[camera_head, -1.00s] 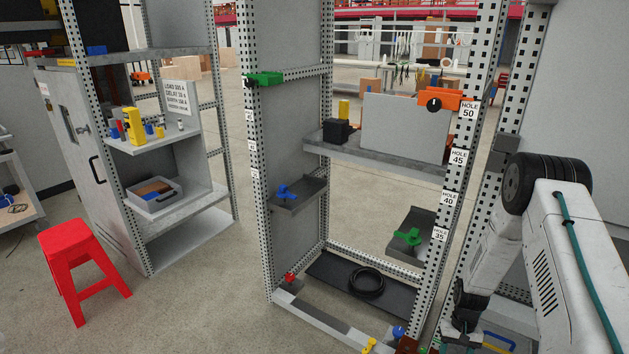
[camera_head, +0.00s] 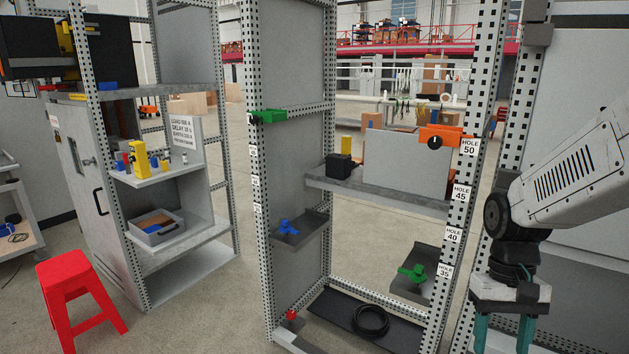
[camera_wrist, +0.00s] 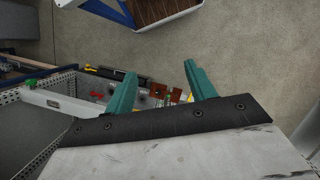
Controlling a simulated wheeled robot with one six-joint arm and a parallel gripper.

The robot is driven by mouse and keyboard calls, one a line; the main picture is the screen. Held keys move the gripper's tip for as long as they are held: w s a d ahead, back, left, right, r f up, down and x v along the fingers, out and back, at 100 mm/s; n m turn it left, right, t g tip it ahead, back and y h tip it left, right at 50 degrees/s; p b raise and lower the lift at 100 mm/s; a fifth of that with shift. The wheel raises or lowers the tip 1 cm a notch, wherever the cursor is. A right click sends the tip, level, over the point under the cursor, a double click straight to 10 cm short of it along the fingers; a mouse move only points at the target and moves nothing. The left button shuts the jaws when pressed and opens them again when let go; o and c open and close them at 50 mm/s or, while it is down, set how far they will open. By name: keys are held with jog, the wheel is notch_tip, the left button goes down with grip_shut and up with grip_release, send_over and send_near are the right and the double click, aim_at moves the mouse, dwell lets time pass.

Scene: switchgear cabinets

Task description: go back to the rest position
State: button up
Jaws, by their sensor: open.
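My gripper (camera_head: 504,335) hangs at the lower right of the head view, pointing down, in front of the right-hand post of the open frame. Its teal fingers are cut off by the bottom edge there. In the wrist view the two teal fingers of my gripper (camera_wrist: 157,80) stand apart with nothing between them. My white arm comes in from the right edge of the head view.
An open perforated frame (camera_head: 462,213) with hole labels stands left of my gripper. It bears a grey shelf (camera_head: 400,195), an orange clamp (camera_head: 440,136) and a green-handled bracket (camera_head: 413,273). A red stool (camera_head: 75,290) stands at lower left, with clear floor between.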

jog(key=s+a+r+n+t, duration=0.1)
jog(key=s+a+r+t, duration=0.3)
jog(key=s+r, duration=0.7)
jog(key=shift+s+a+n+t+h, duration=0.2)
jog(key=shift+s+n+t+h, duration=0.1)
jog(key=shift+s+t, duration=0.3)
jog(key=shift+s, duration=0.1)
